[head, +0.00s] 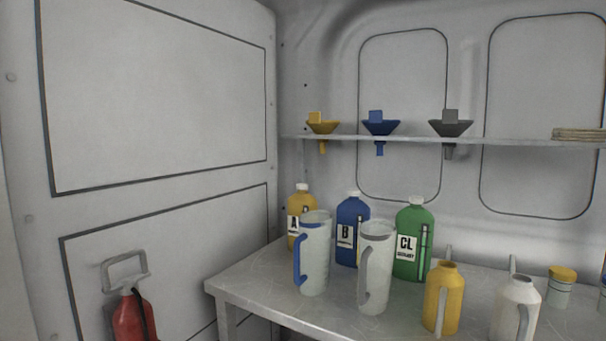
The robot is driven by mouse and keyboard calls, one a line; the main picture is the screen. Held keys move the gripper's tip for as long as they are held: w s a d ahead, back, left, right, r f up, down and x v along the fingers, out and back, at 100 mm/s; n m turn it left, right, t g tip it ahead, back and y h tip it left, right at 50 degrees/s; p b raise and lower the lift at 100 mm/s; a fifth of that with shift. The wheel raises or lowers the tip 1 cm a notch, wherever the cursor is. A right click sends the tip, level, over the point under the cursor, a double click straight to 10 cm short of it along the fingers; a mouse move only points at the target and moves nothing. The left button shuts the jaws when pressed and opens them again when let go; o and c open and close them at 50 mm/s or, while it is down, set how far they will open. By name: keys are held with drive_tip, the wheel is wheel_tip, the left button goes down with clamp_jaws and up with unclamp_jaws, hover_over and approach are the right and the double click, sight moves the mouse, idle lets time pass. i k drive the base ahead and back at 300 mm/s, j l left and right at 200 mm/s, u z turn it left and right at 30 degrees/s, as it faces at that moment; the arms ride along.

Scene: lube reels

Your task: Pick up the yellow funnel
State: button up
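The yellow funnel (322,128) sits upright in a narrow wall shelf, at the left end of a row of funnels. Its cone rests above the shelf and its spout hangs below. A small yellow square tab stands up at its rim. A blue funnel (380,129) and a dark grey funnel (450,128) sit to its right in the same way. My gripper is not in view.
The shelf (510,141) runs along the back wall above a metal table (255,282). Yellow, blue (351,232) and green (413,243) bottles, jugs (314,262) and cans (442,300) crowd the table below the funnels. A red extinguisher (132,318) is at lower left.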

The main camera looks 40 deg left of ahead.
sight(319, 127)
drive_tip(key=i+u, duration=0.55)
drive_tip(key=u, duration=0.25)
drive_tip(key=i+l+u, duration=0.25)
drive_tip(key=u, duration=0.15)
drive_tip(key=l+u, duration=0.2)
drive_tip(key=u, duration=0.25)
drive_tip(key=i, duration=0.05)
